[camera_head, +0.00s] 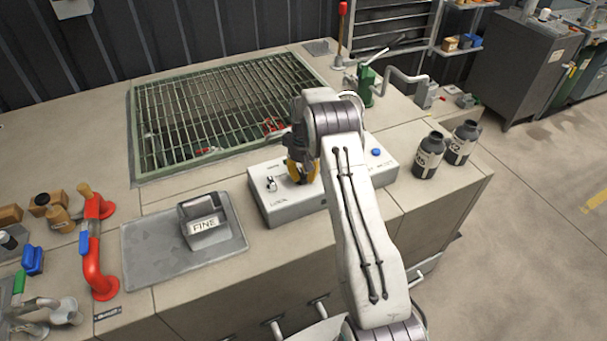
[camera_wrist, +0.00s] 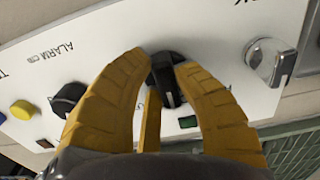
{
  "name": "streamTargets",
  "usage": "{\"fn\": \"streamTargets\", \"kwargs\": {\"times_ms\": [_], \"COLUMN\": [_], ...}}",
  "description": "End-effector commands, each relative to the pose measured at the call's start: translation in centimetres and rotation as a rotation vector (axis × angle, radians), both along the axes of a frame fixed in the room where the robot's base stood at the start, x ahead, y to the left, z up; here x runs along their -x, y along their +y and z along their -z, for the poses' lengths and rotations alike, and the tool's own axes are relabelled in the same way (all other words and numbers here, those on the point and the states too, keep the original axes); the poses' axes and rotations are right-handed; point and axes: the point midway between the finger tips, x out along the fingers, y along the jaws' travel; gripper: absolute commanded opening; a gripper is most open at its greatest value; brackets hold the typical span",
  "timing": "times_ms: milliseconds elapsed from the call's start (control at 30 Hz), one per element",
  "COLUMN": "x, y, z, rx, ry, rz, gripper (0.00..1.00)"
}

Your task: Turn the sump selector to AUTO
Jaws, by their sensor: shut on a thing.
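The white control box (camera_head: 290,207) stands on the counter, with my arm reaching over it from the front. My gripper (camera_head: 301,172) is low over the box's top face. In the wrist view its yellow fingers (camera_wrist: 166,64) are closed around a black selector knob (camera_wrist: 170,90) with a pale pointer line. I cannot read a label for this knob, so its set position is unclear. A second black knob (camera_wrist: 68,97) sits beside it, near the lettering ALARM. A metal selector (camera_wrist: 270,60) is on the other side. The fingers hide part of the panel.
A yellow button (camera_wrist: 22,110) is on the panel; a blue button (camera_head: 376,152) shows in the head view. A grated pit (camera_head: 215,110) lies behind the box. Dark bottles (camera_head: 428,156) stand right; a FINE block (camera_head: 204,224) and red pipe (camera_head: 96,250) are left.

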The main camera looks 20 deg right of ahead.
Motion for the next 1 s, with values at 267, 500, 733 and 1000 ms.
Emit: {"fn": "streamTargets", "kwargs": {"times_ms": [267,500,733,1000], "x": [0.05,0.14,0.24,0.29], "y": [0.06,0.19,0.35,0.54], "z": [0.3,0.42,0.36,0.24], "rx": [0.0,0.0,0.0,0.0], "ry": [-0.001,0.0,0.001,0.002], "rz": [0.089,0.282,0.501,0.743], "gripper": [0.0,0.0,0.0,0.0]}}
